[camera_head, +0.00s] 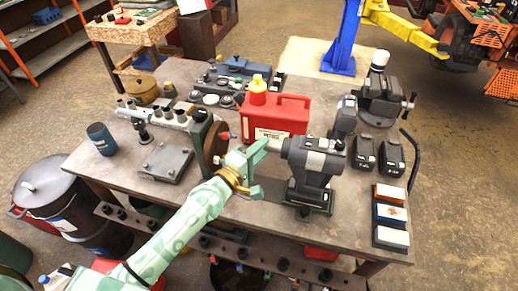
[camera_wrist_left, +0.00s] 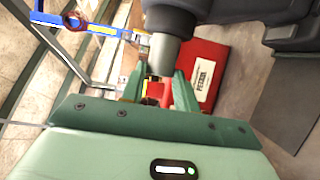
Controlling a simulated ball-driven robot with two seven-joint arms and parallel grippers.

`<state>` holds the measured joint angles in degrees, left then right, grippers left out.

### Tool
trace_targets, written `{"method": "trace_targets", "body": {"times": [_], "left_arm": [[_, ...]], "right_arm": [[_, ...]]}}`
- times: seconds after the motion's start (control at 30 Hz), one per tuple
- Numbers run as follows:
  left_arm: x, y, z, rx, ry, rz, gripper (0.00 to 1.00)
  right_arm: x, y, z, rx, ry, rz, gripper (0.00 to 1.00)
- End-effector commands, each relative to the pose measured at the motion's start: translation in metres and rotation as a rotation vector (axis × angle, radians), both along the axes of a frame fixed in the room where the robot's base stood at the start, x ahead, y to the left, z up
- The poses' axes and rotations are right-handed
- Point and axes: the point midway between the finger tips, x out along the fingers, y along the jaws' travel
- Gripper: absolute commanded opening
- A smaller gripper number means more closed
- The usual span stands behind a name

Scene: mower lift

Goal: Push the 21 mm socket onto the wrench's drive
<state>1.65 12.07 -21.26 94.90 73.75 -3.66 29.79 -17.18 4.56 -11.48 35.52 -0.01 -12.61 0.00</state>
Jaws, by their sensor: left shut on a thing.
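The wrench (camera_head: 312,158) is a dark grey power tool with a light band, lying level on a stand on the bench, its nose toward the left. My left gripper (camera_head: 262,150) is at that nose, its green fingers on either side of a short grey cylinder. In the left wrist view the gripper (camera_wrist_left: 160,75) is shut on this cylinder, apparently the socket (camera_wrist_left: 160,66), in line with the wrench's nose (camera_wrist_left: 170,22). The drive is hidden. I cannot tell how far the socket sits on it. My right gripper is in neither view.
A red jerrycan (camera_head: 275,116) stands just behind the gripper. A round dark wheel (camera_head: 213,143) is close on its left. A grey plate (camera_head: 165,163) lies further left. Two black batteries (camera_head: 363,155) and sharpening stones (camera_head: 391,215) are right of the wrench.

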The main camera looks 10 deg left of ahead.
Motion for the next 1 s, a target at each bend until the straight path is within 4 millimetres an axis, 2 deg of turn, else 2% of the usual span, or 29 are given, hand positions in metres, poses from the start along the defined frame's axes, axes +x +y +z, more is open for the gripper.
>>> {"method": "trace_targets", "body": {"times": [0.2,0.23,0.3,0.33,0.57,0.7,0.87,1.0], "left_arm": [[0.001,0.002,0.001,-0.001,-0.002,0.003,0.07],[0.001,0.002,0.001,0.0,-0.002,0.003,0.33],[0.001,0.002,0.001,0.0,-0.001,0.003,0.53],[0.001,0.002,0.001,0.0,-0.001,0.003,0.56],[0.0,0.001,0.0,0.001,0.0,0.002,0.56],[-0.007,0.005,-0.001,0.002,0.0,0.003,0.56],[-0.035,0.018,-0.002,0.002,0.002,0.002,0.56],[-0.071,0.034,-0.003,0.005,0.002,0.001,0.56]], "right_arm": [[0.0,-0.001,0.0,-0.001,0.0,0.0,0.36],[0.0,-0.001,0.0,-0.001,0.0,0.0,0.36],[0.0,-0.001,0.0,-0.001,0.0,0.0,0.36],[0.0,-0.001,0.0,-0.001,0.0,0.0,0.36],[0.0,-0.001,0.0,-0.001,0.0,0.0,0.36],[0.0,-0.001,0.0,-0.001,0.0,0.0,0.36],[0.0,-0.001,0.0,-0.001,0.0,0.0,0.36],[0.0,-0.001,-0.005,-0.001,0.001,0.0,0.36]]}}
